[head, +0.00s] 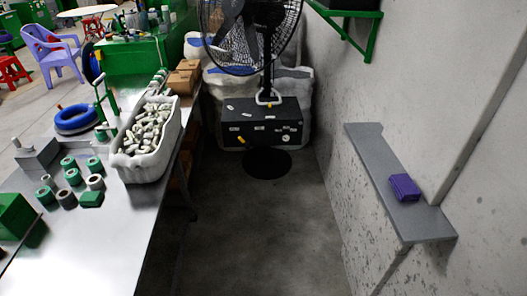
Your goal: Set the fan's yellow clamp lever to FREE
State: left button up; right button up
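A black pedestal fan (245,22) stands at the far end of the floor aisle, its cage cut by the top edge of the head view. A black box (289,108) with white labels sits on its pole, above a dark round base (267,165). A small yellow part (241,140), which looks like the clamp lever, is on the lower left of the box's front. The labels are too small to read, so its setting cannot be told. A pale loop handle (268,97) is on top of the box. Neither of my grippers is in view.
A long steel table (120,245) runs along the left, with a white bin (150,168) of small parts, green and white rolls and a blue ring (76,119). A grey wall shelf (375,155) with a purple block (404,187) juts out right. The floor between (255,240) is clear.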

aim_at(247, 144)
jog(key=i+j, duration=0.15)
jog(key=i+j+u, duration=0.15)
jog(key=i, duration=0.25)
jog(key=i+l+u, duration=0.35)
jog(key=i, duration=0.4)
jog(key=i+l+u, duration=0.4)
jog(key=i+l, duration=0.3)
jog(key=i+l+u, duration=0.35)
jog(key=i+l, duration=0.2)
jog(key=l, duration=0.25)
